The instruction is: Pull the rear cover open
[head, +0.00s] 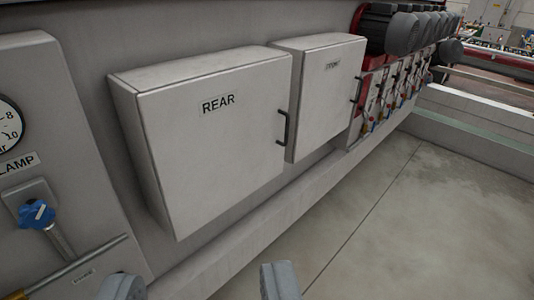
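The rear cover (213,150) is a white box door labelled REAR on the machine's grey side, in the middle of the head view. It looks closed. Its dark bar handle (283,128) stands upright near the right edge of the door. My gripper (202,284) shows at the bottom edge as two grey fingertips set wide apart. It is open with nothing between the fingers, below the cover and apart from its handle.
A second white cover (322,100) with a similar handle sits just right. Several motors (402,32) line the machine farther right. A gauge and blue knob (37,213) are at left, above a slanted rod (65,267). The floor (400,220) at right is clear.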

